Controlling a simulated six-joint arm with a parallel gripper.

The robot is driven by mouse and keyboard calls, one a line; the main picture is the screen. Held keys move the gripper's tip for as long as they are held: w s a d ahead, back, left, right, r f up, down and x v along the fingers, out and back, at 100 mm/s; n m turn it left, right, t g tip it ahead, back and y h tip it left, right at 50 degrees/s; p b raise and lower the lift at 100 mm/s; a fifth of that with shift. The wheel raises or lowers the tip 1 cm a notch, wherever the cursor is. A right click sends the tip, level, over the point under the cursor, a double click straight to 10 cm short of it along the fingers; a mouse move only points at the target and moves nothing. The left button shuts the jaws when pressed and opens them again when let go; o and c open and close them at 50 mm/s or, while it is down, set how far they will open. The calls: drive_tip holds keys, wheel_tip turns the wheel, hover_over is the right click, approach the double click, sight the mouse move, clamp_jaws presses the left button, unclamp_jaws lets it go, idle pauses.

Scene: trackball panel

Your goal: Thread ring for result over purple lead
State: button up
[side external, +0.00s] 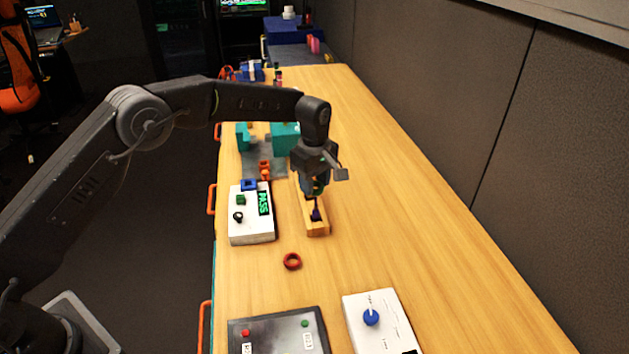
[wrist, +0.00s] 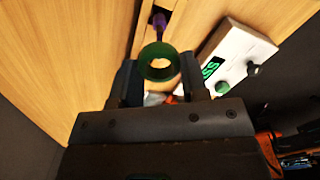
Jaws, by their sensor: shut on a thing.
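My gripper (wrist: 160,84) is shut on a green ring (wrist: 158,48), which sits between the fingertips in the wrist view. In the side view my gripper (side external: 315,185) is above the wooden block (side external: 319,231), and the ring is mostly hidden there. The purple lead (side external: 316,213) stands up from the block, and it also shows in the wrist view (wrist: 159,21) just beyond the ring. The ring appears apart from the lead; its exact height above it is hard to tell. A white panel (side external: 251,226) beside the block has a green display (side external: 264,203) reading PASS.
A red ring (side external: 292,261) lies on the table in front of the block. A dark box (side external: 280,335) with red and green buttons and a white panel with a blue ball (side external: 371,317) are nearer. Teal fixtures (side external: 285,138) stand behind. The table's right side is clear.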

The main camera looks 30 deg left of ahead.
sight(314, 208)
drive_tip(key=shift+f, duration=3.7)
drive_tip(key=o, duration=1.4)
drive_tip(key=shift+c, duration=0.2)
drive_tip(key=shift+r, duration=6)
